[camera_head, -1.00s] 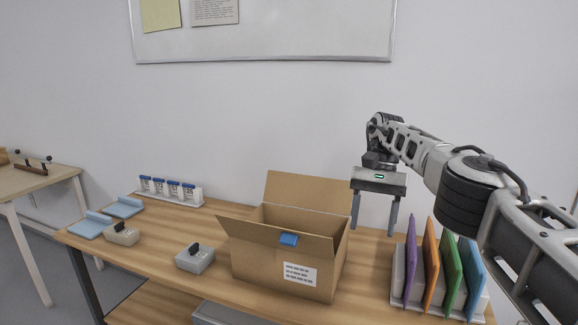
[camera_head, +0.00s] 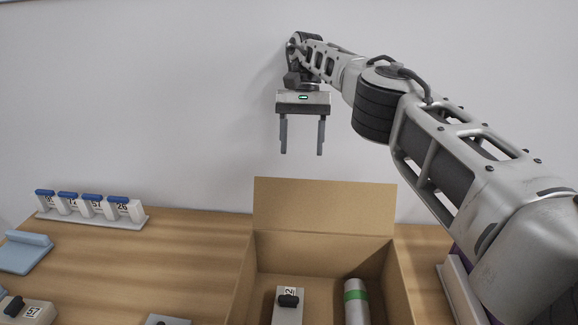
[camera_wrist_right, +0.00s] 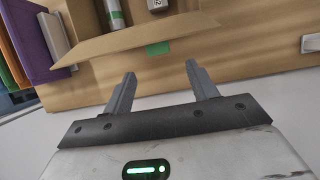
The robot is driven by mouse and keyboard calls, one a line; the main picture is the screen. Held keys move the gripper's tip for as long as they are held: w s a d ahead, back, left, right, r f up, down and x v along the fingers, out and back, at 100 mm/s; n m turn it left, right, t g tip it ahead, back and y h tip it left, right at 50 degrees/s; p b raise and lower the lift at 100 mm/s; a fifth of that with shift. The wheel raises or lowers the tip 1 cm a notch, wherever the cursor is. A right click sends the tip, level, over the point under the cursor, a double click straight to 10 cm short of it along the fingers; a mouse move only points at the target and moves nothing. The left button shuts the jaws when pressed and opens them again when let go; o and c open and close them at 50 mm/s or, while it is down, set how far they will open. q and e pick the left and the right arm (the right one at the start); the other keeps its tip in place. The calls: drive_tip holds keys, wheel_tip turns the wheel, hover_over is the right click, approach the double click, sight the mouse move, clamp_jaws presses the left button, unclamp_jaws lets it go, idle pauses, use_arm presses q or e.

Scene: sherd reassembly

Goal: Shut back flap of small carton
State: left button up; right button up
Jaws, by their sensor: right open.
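The small carton (camera_head: 395,275) stands open on the table, in the lower middle of the head view. Its back flap (camera_head: 325,207) stands up along the far edge. Inside are a grey-white block with a black knob (camera_head: 288,308) and a white cylinder with a green band (camera_head: 355,303). My right gripper (camera_head: 302,152) is open and empty, fingers pointing down, appearing above the flap and apart from it. In the right wrist view, the flap (camera_wrist_right: 110,42) lies beyond the open fingers (camera_wrist_right: 160,70), with a green patch (camera_wrist_right: 157,48) at its edge. My left gripper is not in view.
A light blue bracket (camera_head: 27,250) and a numbered block (camera_head: 28,310) lie at the left. Purple, orange and green panels (camera_wrist_right: 35,40) stand beside the carton. The wall is behind the table.

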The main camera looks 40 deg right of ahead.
sight(324, 205)
use_arm(q)
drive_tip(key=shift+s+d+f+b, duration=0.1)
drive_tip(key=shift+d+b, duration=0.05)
drive_tip(key=shift+b, duration=0.25)
use_arm(e)
drive_tip(key=shift+x, duration=3.65)
drive_tip(key=shift+s, duration=0.15)
drive_tip(key=shift+r, duration=0.1)
clamp_jaws()
drive_tip(key=shift+s+r, duration=0.1)
